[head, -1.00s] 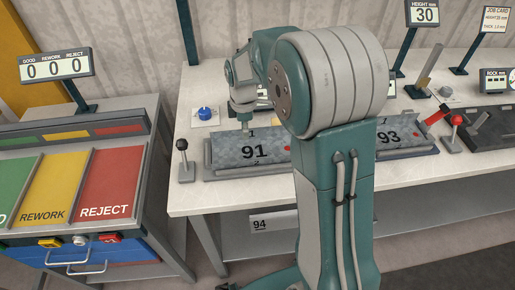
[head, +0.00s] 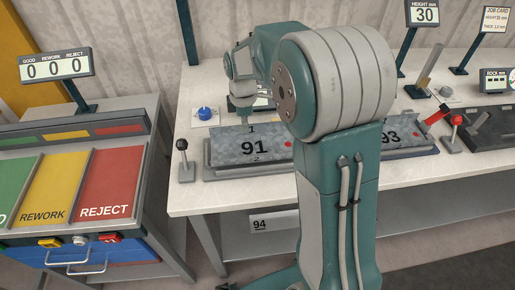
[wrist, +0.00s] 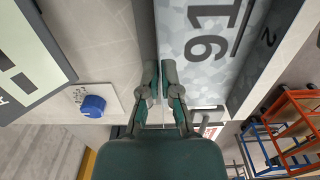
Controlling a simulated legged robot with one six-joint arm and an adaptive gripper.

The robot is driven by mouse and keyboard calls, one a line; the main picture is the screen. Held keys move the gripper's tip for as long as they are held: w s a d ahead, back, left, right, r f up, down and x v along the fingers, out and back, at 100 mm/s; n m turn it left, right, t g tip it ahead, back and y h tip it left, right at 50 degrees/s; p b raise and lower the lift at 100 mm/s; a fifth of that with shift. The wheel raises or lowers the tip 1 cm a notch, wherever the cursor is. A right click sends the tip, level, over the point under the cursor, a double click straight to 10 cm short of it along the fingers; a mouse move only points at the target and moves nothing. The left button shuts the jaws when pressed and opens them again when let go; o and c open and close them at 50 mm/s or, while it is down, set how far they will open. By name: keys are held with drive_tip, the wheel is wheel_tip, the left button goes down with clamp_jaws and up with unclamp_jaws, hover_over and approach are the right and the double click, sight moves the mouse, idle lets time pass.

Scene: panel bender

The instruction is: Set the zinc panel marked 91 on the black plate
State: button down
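The grey zinc panel marked 91 (head: 225,150) is at the left of the white table, just above its shallow grey tray (head: 215,174). It has a red dot at its right. In the wrist view the panel (wrist: 200,80) fills the upper right. My gripper (wrist: 160,82) has its two fingers close together, one on each side of the panel's edge, and appears shut on it. In the head view my gripper (head: 243,120) is at the panel's far edge. A dark plate-like surface (head: 492,132) at the far right may be the black plate; I cannot tell surely.
Panel 93 (head: 390,132) lies in a second tray, partly behind my arm. A GOOD/REWORK/REJECT bench (head: 60,190) is at left.

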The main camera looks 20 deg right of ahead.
drive_tip(key=shift+r, duration=2.85)
